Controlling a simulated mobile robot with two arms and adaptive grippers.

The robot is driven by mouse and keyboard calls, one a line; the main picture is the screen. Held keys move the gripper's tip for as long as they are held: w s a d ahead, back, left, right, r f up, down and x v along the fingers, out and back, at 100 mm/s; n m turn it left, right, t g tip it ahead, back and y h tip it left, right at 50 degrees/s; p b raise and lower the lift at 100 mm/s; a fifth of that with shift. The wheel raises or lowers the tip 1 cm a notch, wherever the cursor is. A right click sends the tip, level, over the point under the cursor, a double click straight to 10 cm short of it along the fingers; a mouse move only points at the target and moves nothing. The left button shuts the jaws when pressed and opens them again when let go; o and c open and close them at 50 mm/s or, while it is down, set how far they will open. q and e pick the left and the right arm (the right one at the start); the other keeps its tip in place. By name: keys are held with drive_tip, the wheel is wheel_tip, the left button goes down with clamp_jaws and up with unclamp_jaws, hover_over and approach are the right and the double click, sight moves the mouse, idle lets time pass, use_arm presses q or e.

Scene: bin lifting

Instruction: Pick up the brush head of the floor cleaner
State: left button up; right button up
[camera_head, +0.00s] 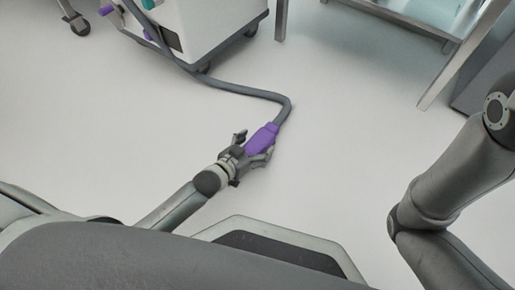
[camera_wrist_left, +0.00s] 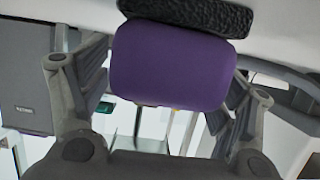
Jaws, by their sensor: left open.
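The purple brush head (camera_head: 262,138) lies on the pale floor in the head view, at the end of a grey hose (camera_head: 284,100). My left gripper (camera_head: 254,147) is at its near end, with one finger on each side. In the left wrist view the purple brush head (camera_wrist_left: 172,68) fills the space between the open fingers of my left gripper (camera_wrist_left: 168,85). A black rough-textured strip (camera_wrist_left: 190,14) runs along its upper edge there. Whether the fingers touch it is unclear. My right arm shows at the right of the head view, but its gripper is out of view.
The hose curves back to a white wheeled floor cleaner (camera_head: 205,30) at the top. A metal-legged table (camera_head: 455,45) stands at the upper right. A caster wheel (camera_head: 80,25) shows at the upper left. The floor right of the brush head is clear.

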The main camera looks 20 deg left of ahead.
use_arm(q)
drive_tip(key=c, duration=1.2)
drive_tip(key=shift+r, duration=0.2)
